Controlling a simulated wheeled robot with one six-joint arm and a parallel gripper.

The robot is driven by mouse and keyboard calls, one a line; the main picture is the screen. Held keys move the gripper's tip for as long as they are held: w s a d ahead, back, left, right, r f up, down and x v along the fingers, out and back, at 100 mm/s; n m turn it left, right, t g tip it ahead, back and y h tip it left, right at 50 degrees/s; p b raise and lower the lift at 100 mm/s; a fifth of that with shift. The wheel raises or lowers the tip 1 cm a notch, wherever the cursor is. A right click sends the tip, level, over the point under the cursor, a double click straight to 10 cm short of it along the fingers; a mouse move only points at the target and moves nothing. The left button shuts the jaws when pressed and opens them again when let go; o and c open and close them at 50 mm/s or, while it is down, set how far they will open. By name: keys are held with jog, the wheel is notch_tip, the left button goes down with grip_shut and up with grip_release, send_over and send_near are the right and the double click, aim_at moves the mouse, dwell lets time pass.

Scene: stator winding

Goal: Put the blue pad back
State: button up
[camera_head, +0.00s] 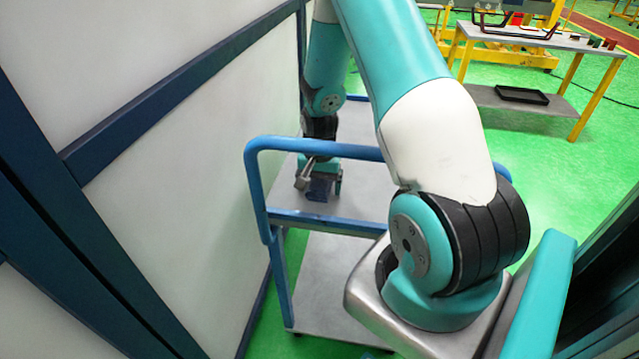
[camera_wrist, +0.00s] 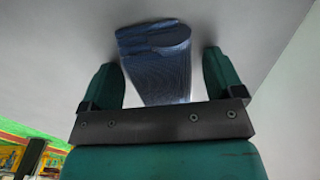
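The blue pad (camera_wrist: 160,65) shows in the wrist view on a plain grey surface, with a rounded raised part at its far end. My gripper (camera_wrist: 160,72) has its two green fingers apart, one on each side of the pad. A gap shows between the pad and the right finger; the left finger is very close to it. The pad's near end is hidden behind the gripper's dark bar. In the head view the pad (camera_head: 319,189) is a small dark blue patch under my gripper, on the top of the grey cart (camera_head: 362,190).
The cart has a blue rail (camera_head: 330,148) and a lower shelf (camera_head: 325,275). A white wall panel (camera_head: 190,160) stands close on the left. A yellow-legged table (camera_head: 560,40) with parts and a black tray (camera_head: 522,95) stands at the back right. Green floor lies between.

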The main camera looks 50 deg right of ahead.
aim_at(320, 182)
jog(key=shift+r, duration=0.1)
notch_tip(320, 182, up, 12)
jog(key=shift+b, duration=0.4)
jog(key=shift+r, duration=0.15)
dwell(0.5)
